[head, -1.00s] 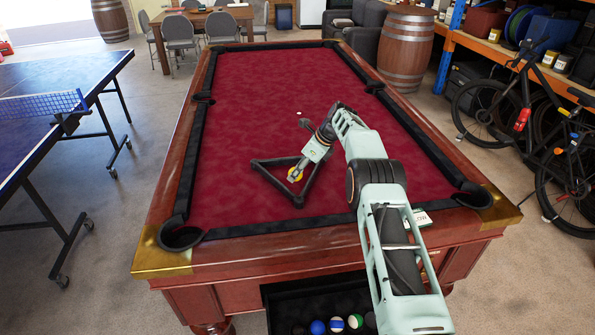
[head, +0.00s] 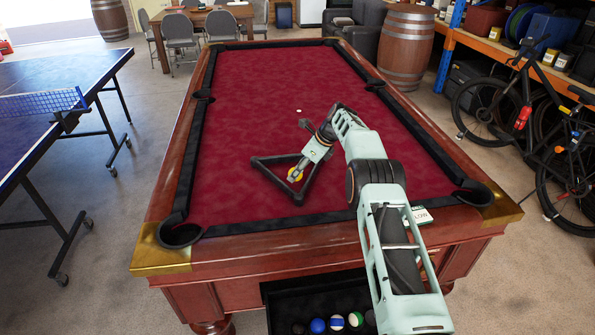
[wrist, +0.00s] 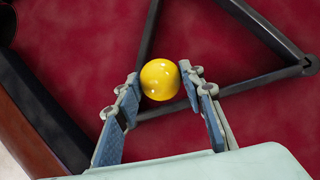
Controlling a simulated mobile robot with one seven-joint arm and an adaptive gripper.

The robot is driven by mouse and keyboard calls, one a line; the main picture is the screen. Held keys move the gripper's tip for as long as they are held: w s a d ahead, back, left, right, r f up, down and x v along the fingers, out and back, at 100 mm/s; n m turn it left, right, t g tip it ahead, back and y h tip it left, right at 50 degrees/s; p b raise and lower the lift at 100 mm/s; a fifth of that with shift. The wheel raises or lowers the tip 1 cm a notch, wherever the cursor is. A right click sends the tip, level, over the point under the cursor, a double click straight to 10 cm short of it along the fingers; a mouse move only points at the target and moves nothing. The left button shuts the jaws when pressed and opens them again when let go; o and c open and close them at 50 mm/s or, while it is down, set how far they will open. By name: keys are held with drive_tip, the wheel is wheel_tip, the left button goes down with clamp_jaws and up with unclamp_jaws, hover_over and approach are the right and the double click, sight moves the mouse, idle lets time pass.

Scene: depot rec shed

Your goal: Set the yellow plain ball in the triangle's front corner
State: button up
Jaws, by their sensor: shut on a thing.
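The yellow plain ball (wrist: 160,79) sits between my gripper's fingertips (wrist: 159,82) in the wrist view; they are shut on it. In the head view the ball (head: 295,174) shows at the tip of my gripper, low over the near part of the black triangle (head: 273,181). The triangle lies flat on the red cloth, its front corner pointing to the near rail. In the wrist view the ball covers part of the triangle (wrist: 260,82) near that corner. I cannot tell whether the ball touches the cloth.
The pool table (head: 250,90) is otherwise mostly clear, with a small white ball (head: 299,111) beyond the triangle. A card (head: 421,215) lies on the near rail, beside my arm. A black tray (head: 285,300) below the near end holds several balls.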

drive_tip(key=shift+f+b, duration=0.75)
drive_tip(key=shift+f, duration=0.3)
idle(0.4)
drive_tip(key=o, duration=1.3)
drive_tip(key=shift+o, duration=0.2)
